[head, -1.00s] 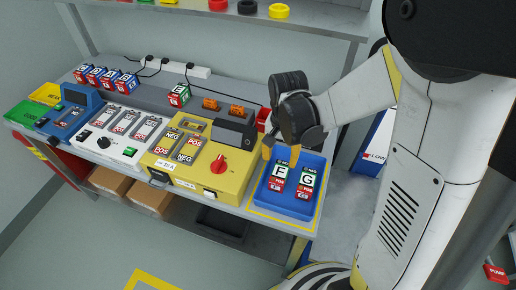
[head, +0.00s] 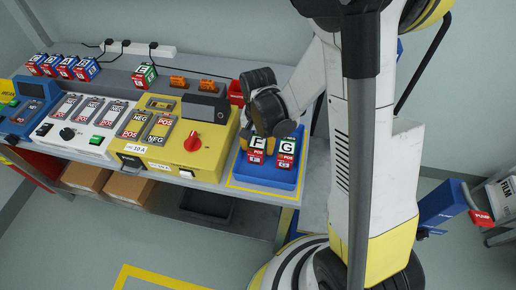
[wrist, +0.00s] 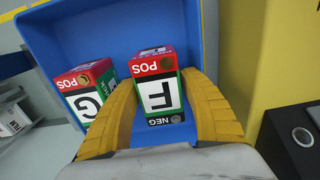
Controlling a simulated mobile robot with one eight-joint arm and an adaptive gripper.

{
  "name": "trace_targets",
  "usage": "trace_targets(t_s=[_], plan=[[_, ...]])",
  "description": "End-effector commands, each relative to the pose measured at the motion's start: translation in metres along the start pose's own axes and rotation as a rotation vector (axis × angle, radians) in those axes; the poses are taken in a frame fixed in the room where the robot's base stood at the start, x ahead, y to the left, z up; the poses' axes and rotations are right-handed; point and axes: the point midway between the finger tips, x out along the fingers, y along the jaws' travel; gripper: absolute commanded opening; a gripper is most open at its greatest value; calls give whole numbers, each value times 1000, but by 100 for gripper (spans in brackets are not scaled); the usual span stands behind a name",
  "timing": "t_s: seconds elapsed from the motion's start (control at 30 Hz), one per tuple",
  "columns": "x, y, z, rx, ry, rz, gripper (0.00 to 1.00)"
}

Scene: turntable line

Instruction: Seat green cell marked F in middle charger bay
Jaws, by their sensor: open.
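The green cell marked F (head: 257,147) stands in the blue tray (head: 267,181) at the bench's right end. My gripper (wrist: 160,90) is open, with one yellow finger on each side of the cell. I cannot tell whether the fingers touch it. In the head view my gripper (head: 257,140) is low over the tray and partly covers it. The white charger's middle bay (head: 90,110) lies between two similar bays and looks empty.
Another green cell marked G (head: 286,151) stands close beside F in the tray. The yellow unit (head: 184,160) with two bays and a red knob lies between the tray and the white charger (head: 84,143). A green cell (head: 144,76) and blue cells (head: 67,67) stand behind.

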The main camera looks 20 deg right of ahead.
Motion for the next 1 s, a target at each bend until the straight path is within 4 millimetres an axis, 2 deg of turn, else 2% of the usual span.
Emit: trace_targets(t_s=[0.03, 0.17, 0.53, 0.67, 0.77, 0.93, 1.0], plan=[[0, 0, 0, 0, 0, 0, 43], [0, 0, 0, 0, 0, 0, 3], [-1, 0, 0, 0, 0, 0, 2], [-7, 0, 0, 0, 0, 0, 2], [-18, 0, 0, 0, 0, 0, 2], [-48, 0, 0, 0, 0, 0, 2], [-54, 16, -5, 5, 0, 1, 2]])
